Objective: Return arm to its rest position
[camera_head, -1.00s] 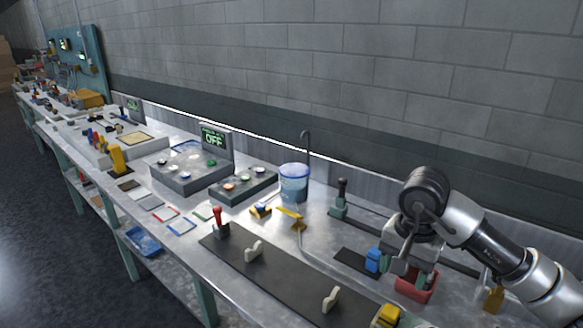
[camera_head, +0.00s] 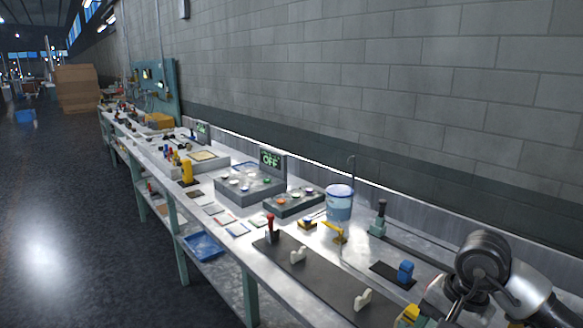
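My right arm (camera_head: 525,298) comes in from the lower right corner. Its dark round wrist joint (camera_head: 483,262) is over the near right end of the metal workbench (camera_head: 352,288). My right gripper (camera_head: 458,308) points down at the bottom edge of the picture, partly cut off. I cannot make out whether its fingers are open or shut, or whether anything is between them. My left arm and gripper are not in view.
A blue block (camera_head: 405,271) and a yellow part (camera_head: 408,314) are near the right gripper. A dark strip with white hooks (camera_head: 363,299), a blue-lidded container (camera_head: 340,203) and control boxes (camera_head: 250,188) stand along the bench. The floor at left (camera_head: 80,240) is clear.

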